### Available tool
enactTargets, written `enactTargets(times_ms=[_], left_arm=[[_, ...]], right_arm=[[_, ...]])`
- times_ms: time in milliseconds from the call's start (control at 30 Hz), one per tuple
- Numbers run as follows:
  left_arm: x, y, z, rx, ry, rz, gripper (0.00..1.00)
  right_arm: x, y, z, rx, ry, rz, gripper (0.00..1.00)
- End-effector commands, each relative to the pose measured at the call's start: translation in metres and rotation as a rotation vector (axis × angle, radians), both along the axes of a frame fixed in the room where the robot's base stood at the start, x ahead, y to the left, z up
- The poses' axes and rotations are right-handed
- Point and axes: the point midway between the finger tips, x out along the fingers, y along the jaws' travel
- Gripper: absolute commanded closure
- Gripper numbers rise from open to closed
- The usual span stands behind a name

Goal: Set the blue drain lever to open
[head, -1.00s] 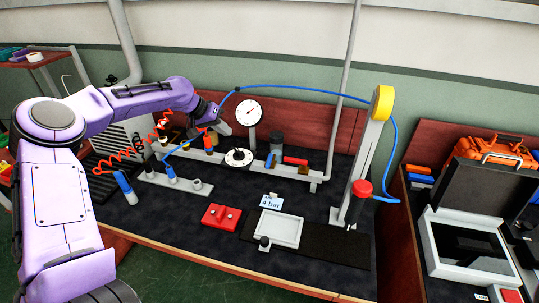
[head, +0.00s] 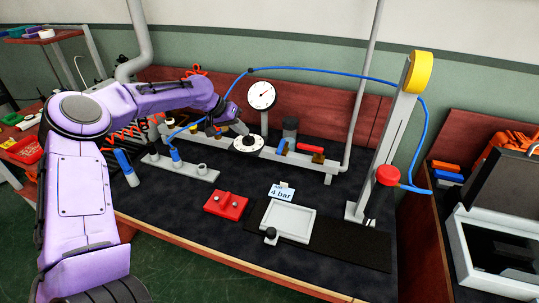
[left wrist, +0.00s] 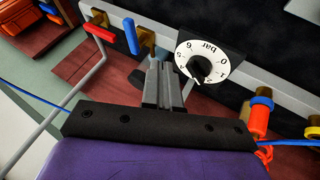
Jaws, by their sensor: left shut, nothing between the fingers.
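The blue drain lever (head: 282,146) is on the grey manifold at the back of the bench, right of the white dial. In the left wrist view the blue lever (left wrist: 130,36) stands crosswise to the manifold, beside a brass body. My left gripper (head: 242,128) is just above and behind the white dial (head: 249,145), left of the blue lever and apart from it. In the left wrist view its fingers (left wrist: 157,68) are together and empty, between the blue lever and the dial. My right gripper is in no view.
A red lever (head: 309,147) lies along the manifold just right of the blue one. A dark cylinder (head: 290,127) stands behind them. A round gauge (head: 261,95) rises behind the dial. A blue hose (head: 330,73) arches over the bench. A grey pipe (head: 366,80) rises at the manifold's right end.

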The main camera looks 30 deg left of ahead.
Motion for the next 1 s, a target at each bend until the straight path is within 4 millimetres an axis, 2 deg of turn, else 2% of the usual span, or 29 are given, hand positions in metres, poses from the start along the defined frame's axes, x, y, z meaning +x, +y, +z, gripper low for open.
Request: enactTargets(times_ms=[167, 533, 600, 733, 1000], left_arm=[[0.009, -0.007, -0.017, 0.001, 0.004, -0.001, 1.0], [0.049, -0.033, -0.081, 0.002, 0.005, -0.001, 1.0], [0.054, -0.045, -0.076, 0.001, 0.0, -0.003, 1.0], [0.059, -0.062, -0.078, 0.0, 0.001, -0.002, 1.0], [0.063, -0.071, -0.08, 0.001, 0.0, 0.0, 1.0]], right_arm=[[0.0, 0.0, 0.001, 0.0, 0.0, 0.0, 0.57], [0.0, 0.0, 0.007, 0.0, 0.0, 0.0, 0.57], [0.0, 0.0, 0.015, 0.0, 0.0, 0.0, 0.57], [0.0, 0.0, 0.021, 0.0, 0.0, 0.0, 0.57], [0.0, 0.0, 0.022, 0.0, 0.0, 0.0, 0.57]])
